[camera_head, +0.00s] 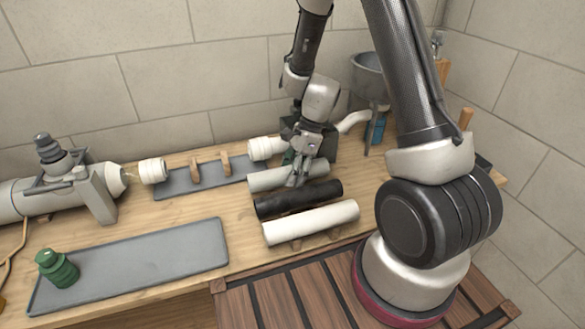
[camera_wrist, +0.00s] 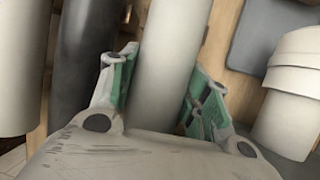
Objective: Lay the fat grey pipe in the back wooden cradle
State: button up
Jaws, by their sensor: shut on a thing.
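The fat grey pipe (camera_head: 262,181) is the backmost of three pipes lying side by side. My gripper (camera_head: 299,172) comes down over it near its right part. In the wrist view the grey pipe (camera_wrist: 168,55) runs between my two green-lined fingers (camera_wrist: 160,95), which are shut on it. Two upright wooden supports (camera_head: 195,172) (camera_head: 225,163) stand on the back grey tray (camera_head: 172,188), left of the pipe, with nothing lying across them. I cannot tell whether the pipe touches what is under it.
A black pipe (camera_head: 298,200) and a white pipe (camera_head: 310,222) lie just in front. White collars (camera_head: 153,171) (camera_head: 263,149) stand at both ends of the back tray. A front grey tray (camera_head: 150,262) holds a green fitting (camera_head: 57,268). A funnel (camera_head: 368,72) stands at the back right.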

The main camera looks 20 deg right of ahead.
jog(key=shift+f, duration=0.3)
jog(key=o, duration=1.1)
jog(key=shift+o, duration=0.2)
jog(key=v, duration=1.2)
